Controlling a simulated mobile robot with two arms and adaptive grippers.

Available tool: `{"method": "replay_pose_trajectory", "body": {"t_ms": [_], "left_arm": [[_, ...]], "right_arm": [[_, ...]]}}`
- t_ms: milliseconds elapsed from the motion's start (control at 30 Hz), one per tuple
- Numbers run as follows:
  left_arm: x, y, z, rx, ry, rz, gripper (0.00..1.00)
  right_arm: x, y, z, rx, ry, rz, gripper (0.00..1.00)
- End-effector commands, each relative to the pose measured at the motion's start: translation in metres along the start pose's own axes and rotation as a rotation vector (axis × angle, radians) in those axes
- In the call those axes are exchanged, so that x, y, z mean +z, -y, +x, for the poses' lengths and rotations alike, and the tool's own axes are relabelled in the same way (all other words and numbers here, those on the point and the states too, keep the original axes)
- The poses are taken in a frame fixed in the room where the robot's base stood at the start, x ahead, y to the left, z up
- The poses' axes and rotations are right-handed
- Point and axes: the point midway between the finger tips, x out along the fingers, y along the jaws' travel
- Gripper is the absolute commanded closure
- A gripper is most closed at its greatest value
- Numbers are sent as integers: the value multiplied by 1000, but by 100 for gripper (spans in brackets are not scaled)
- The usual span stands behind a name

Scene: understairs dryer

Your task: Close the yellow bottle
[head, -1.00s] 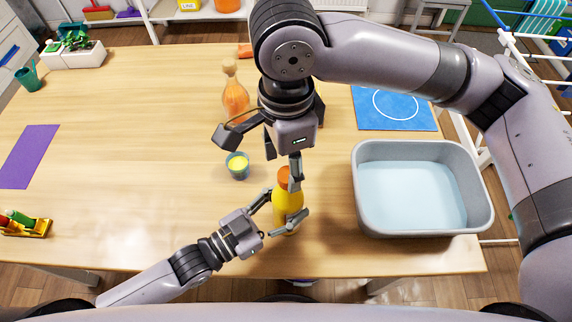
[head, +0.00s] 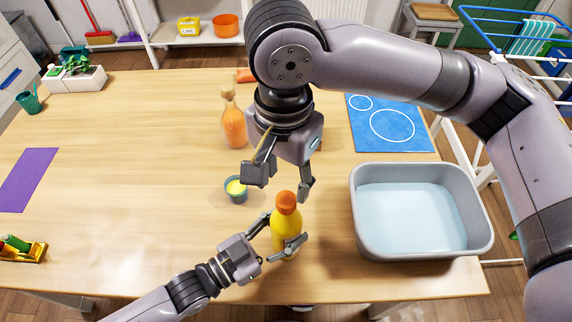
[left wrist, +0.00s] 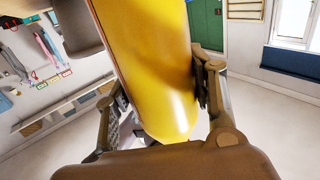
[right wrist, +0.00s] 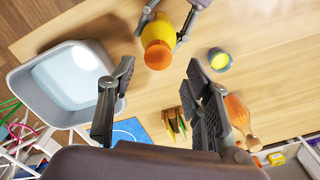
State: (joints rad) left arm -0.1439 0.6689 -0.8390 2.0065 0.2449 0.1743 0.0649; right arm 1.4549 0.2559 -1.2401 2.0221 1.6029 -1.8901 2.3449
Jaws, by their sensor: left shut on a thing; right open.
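The yellow bottle (head: 286,228) stands upright near the table's front edge, with its orange cap (head: 286,201) on top. How tightly the cap sits cannot be seen. My left gripper (head: 285,236) is shut around the bottle's body, which fills the left wrist view (left wrist: 160,80). My right gripper (head: 280,184) is open and empty, above and just behind the cap in the head view. In the right wrist view, the cap (right wrist: 158,55) lies beyond the two spread fingers, apart from them.
A small cup of yellow stuff (head: 236,189) stands left of the bottle. An orange corked bottle (head: 234,127) stands behind it. A grey basin (head: 480,235) is on the right and a blue mat (head: 412,143) behind it. The table's left middle is clear.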

Motion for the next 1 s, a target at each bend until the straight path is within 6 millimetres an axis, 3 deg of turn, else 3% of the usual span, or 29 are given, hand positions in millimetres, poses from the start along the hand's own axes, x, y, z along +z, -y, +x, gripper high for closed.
{"method": "replay_pose_trajectory", "body": {"t_ms": [1000], "left_arm": [[0, 0, 0, 0, 1, 0, 100]], "right_arm": [[-1, -1, -13, 5, -3, -1948, 54]]}}
